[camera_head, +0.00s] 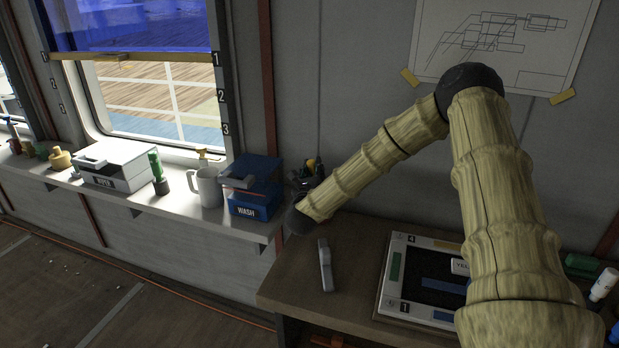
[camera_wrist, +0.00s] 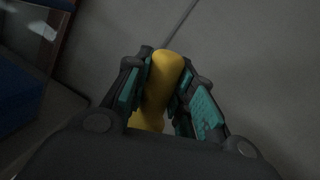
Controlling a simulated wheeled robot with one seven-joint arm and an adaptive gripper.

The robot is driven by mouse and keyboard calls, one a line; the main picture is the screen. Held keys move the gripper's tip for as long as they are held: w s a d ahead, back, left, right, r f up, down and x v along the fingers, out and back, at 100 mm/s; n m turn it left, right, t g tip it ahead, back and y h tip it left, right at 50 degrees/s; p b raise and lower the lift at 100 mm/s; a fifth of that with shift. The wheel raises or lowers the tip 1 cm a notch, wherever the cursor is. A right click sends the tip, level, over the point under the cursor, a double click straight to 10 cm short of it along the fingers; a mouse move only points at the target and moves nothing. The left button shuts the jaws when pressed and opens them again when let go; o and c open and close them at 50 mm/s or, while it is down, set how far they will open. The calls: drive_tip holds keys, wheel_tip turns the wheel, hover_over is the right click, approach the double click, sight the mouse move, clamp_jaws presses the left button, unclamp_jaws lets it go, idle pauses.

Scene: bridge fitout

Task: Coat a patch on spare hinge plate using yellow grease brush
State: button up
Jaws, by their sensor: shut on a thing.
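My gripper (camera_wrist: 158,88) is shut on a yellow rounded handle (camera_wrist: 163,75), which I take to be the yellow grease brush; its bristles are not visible. In the head view, dark gripper parts (camera_head: 306,178) and a bit of yellow show beyond the end of my arm, above the back left of the table, near the wall. No part is clearly readable as the spare hinge plate. A black-floored tray (camera_head: 387,290) on the table holds a blue strip (camera_head: 442,286) and a white labelled piece (camera_head: 460,267), partly hidden by my arm.
The blue WASH bin (camera_head: 250,190), white mug (camera_head: 208,187) and white box (camera_head: 113,166) line the window shelf. Bottles (camera_head: 603,285) stand at the far right. The table's left area is mostly clear.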

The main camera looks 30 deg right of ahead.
drive_tip(key=shift+w+f, duration=0.55)
drive_tip(key=shift+f, duration=0.15)
drive_tip(key=shift+s+f, duration=0.2)
drive_tip(key=shift+s, duration=0.05)
drive_tip(key=shift+f, duration=2.55)
drive_tip(key=shift+f+b, duration=0.7)
drive_tip(key=shift+b, duration=0.3)
drive_tip(key=shift+s+f+b, duration=0.1)
drive_tip(key=shift+b, duration=0.45)
idle(1.5)
drive_tip(key=shift+r+p, duration=0.55)
drive_tip(key=shift+r, duration=3.05)
